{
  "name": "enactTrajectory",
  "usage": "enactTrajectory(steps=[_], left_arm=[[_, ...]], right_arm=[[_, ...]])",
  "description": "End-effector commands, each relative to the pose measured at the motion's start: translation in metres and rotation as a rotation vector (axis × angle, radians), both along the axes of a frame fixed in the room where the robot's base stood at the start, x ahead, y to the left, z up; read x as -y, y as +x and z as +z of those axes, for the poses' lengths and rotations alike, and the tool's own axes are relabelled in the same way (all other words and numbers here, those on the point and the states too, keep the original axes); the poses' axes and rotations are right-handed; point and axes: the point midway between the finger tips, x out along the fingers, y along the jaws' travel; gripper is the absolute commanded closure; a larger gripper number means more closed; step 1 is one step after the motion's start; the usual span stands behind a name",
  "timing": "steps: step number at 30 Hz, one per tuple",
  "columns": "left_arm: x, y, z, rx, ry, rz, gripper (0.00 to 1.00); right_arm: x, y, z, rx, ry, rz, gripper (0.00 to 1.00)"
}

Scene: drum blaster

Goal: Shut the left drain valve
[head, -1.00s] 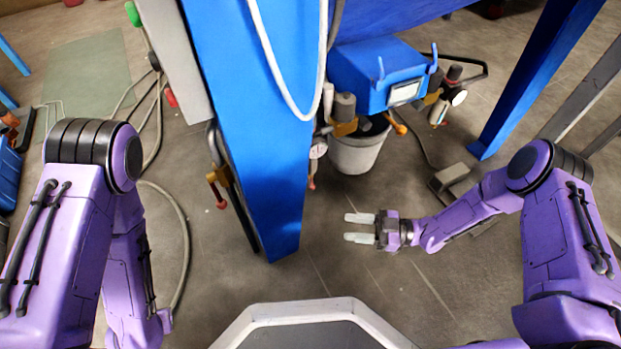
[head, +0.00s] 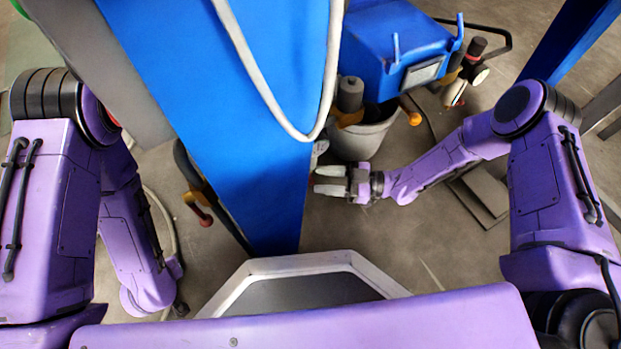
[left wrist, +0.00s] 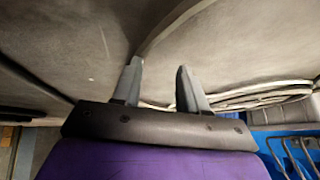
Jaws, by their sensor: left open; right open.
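The blue machine unit (head: 405,50) hangs above a grey bucket (head: 365,135) in the head view. A valve with a grey cylindrical body and a yellow-orange part (head: 347,118) sits at its left, over the bucket rim. An orange handle (head: 410,110) sticks out to its right. I cannot tell for sure which of these is the left drain valve. My right gripper (head: 329,180) is open and empty, just in front of the bucket, fingers pointing left toward the blue column. My left gripper is open and empty in the left wrist view (left wrist: 157,88), low over the floor.
A wide blue column (head: 240,120) with a pale looping hose (head: 265,75) stands between my arms. A grey pedal (head: 485,190) lies right of the bucket. A coiled hose (left wrist: 260,98) and blue crate (left wrist: 298,150) show in the left wrist view.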

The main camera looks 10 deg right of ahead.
Motion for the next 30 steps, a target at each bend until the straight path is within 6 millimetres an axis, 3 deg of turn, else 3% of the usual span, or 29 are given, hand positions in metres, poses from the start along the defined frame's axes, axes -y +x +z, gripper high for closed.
enactTrajectory(steps=[6,16,20,30], left_arm=[[0.01,0.015,-0.004,0.113,-0.037,0.105,0.57],[0.011,0.017,-0.001,0.133,-0.044,0.125,0.57],[0.011,0.017,-0.001,0.133,-0.044,0.125,0.57],[0.007,0.012,0.003,0.091,-0.028,0.086,0.57]], right_arm=[[-0.033,0.007,-0.003,0.0,-0.001,0.0,0.56],[-0.039,0.008,0.0,0.0,-0.001,-0.002,0.56],[-0.039,0.008,0.0,0.0,-0.001,-0.002,0.98],[-0.038,0.009,0.003,0.014,-0.033,-0.001,1.0]])
